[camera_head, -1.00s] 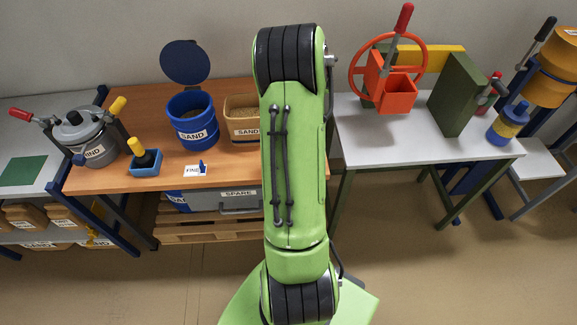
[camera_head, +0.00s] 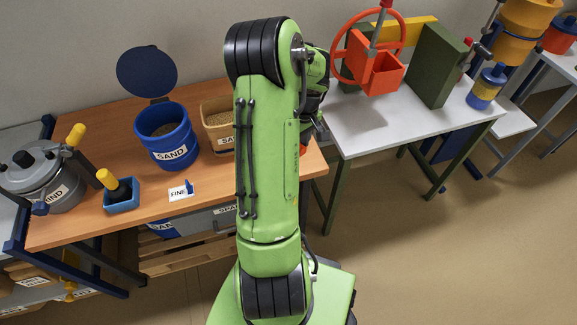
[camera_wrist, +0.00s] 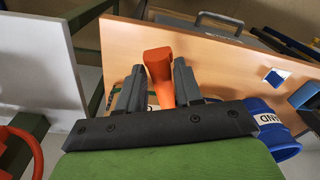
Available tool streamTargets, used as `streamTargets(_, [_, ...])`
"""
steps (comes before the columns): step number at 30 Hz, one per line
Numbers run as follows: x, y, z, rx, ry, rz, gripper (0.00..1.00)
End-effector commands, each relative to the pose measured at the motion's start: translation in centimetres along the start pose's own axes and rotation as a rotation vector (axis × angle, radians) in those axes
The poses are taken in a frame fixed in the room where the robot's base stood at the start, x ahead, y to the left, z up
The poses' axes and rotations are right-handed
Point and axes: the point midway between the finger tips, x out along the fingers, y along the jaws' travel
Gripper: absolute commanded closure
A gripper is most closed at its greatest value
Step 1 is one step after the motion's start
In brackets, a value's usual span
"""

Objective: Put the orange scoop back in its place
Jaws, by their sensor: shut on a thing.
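My gripper (camera_wrist: 158,68) is shut on the orange scoop (camera_wrist: 160,80), whose orange part stands up between the two dark fingers in the wrist view. The rest of the scoop is hidden by the gripper. In the head view, my arm hides most of the gripper. A small bit of orange (camera_head: 304,149) shows beside the arm at the wooden table's right end; it may be the scoop. The wooden table (camera_head: 90,215) carries a blue SAND bucket (camera_head: 168,150) with its dark lid raised, and a tan SAND box (camera_head: 218,140), partly behind my arm.
A small blue holder (camera_head: 122,203) with a yellow-handled tool, a FINE card (camera_head: 181,193) and a grey pot (camera_head: 45,185) stand on or near the wooden table's left. A white table (camera_head: 385,130) at right holds an orange wheeled device (camera_head: 380,75) and a green block. Floor at right is clear.

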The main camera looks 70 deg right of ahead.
Motion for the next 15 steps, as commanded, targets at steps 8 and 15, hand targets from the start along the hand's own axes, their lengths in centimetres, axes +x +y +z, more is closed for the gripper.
streamTargets(8, [7.8,0.2,0.4,-0.001,-0.001,-0.002,1.00])
streamTargets(15, [11.2,0.3,0.5,-0.002,-0.002,-0.002,1.00])
